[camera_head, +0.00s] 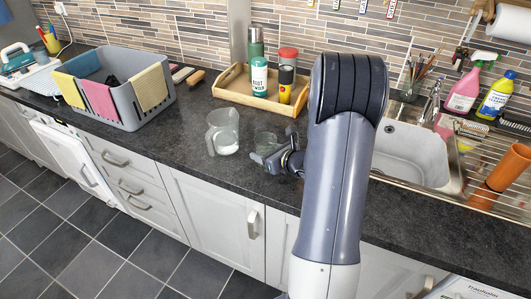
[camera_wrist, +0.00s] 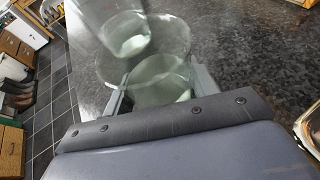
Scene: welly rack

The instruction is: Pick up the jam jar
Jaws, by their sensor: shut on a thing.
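A clear glass jar (camera_head: 265,143), which looks like the jam jar, stands on the dark counter or just above it; I cannot tell which. My gripper (camera_head: 279,157) is low over the counter and shut on the jar. In the wrist view the jar (camera_wrist: 160,72) sits upright between the two fingers of my gripper (camera_wrist: 160,90), its lower part partly hidden by the gripper body. A clear jug (camera_head: 222,132) with something whitish in the bottom stands just left of the jar. It also shows beyond the jar in the wrist view (camera_wrist: 126,34).
A wooden tray (camera_head: 232,95) with several bottles and tins stands behind. A grey crate (camera_head: 125,108) with cloths over its rim is at the left. The sink (camera_head: 415,150) and drying rack (camera_head: 480,190) are at the right. Counter (camera_head: 175,133) between crate and jug is clear.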

